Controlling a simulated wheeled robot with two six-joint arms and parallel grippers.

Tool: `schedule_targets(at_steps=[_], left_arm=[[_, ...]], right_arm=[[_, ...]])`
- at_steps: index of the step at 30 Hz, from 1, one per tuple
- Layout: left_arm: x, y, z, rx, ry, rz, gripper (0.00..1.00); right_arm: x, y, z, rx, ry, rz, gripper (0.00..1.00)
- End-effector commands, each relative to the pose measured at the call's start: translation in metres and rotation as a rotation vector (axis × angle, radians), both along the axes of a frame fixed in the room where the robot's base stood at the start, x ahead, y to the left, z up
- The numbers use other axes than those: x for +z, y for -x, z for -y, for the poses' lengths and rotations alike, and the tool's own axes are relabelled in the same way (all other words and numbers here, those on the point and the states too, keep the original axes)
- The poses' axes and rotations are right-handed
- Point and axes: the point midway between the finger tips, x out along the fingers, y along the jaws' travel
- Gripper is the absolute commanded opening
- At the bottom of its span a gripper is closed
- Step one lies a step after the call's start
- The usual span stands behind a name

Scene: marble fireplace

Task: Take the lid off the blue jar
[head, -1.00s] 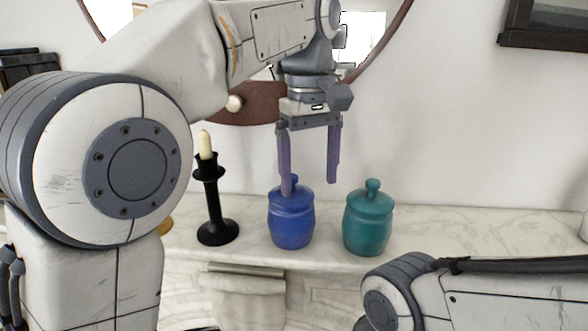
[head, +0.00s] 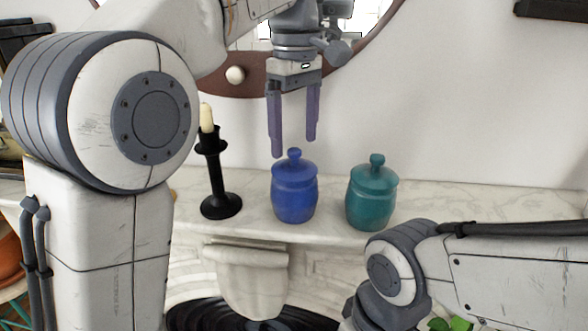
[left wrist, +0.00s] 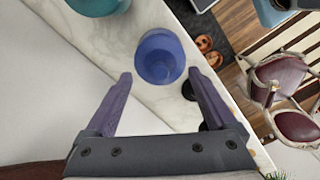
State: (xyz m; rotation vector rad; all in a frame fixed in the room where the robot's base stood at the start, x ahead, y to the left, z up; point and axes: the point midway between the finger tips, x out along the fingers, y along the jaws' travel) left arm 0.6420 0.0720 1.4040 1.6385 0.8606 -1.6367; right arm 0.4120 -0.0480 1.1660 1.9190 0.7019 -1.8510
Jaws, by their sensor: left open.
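The blue jar (head: 294,196) stands upright on the marble mantel, with its knobbed blue lid (head: 294,166) on top. My left gripper (head: 294,148) points down above the jar, open and empty. Its fingertips are near the height of the lid's knob, and I cannot tell the exact gap. In the left wrist view the blue jar (left wrist: 160,58) shows from above, beyond and between the open fingers (left wrist: 160,77). My right arm shows at the lower right of the head view, but its gripper is not in view.
A teal jar (head: 371,196) stands close to the right of the blue jar. A black candlestick (head: 216,180) with a pale candle is to the left. The marble mantel (head: 470,210) is clear further right. A round mirror hangs on the wall behind.

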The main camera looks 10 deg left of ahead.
Motion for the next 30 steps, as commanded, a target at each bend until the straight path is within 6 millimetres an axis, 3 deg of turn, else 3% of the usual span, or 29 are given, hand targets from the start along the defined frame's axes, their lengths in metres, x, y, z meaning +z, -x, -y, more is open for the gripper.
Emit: schedule_targets(at_steps=[6,16,17,23,24,30], left_arm=[[-0.029,0.002,0.0,-0.002,0.0,-0.002,0.9],[-0.036,0.001,0.0,-0.002,0.001,0.001,0.9],[-0.036,0.001,0.0,-0.002,0.0,0.0,0.82],[-0.036,0.001,0.0,-0.002,-0.001,-0.001,0.06],[-0.036,0.001,0.0,-0.002,0.0,-0.002,0.0],[-0.038,0.002,0.0,-0.002,-0.002,-0.007,0.0]], right_arm=[[-0.003,0.0,0.0,0.0,0.0,0.0,0.5],[-0.003,0.0,0.0,0.0,0.0,0.0,0.5],[-0.003,0.0,0.0,0.0,0.0,0.0,0.5],[-0.003,0.0,0.0,0.0,0.0,0.0,0.5],[-0.003,0.0,0.0,0.0,0.0,0.0,0.5],[-0.003,0.0,0.0,0.0,0.0,0.0,0.5]])
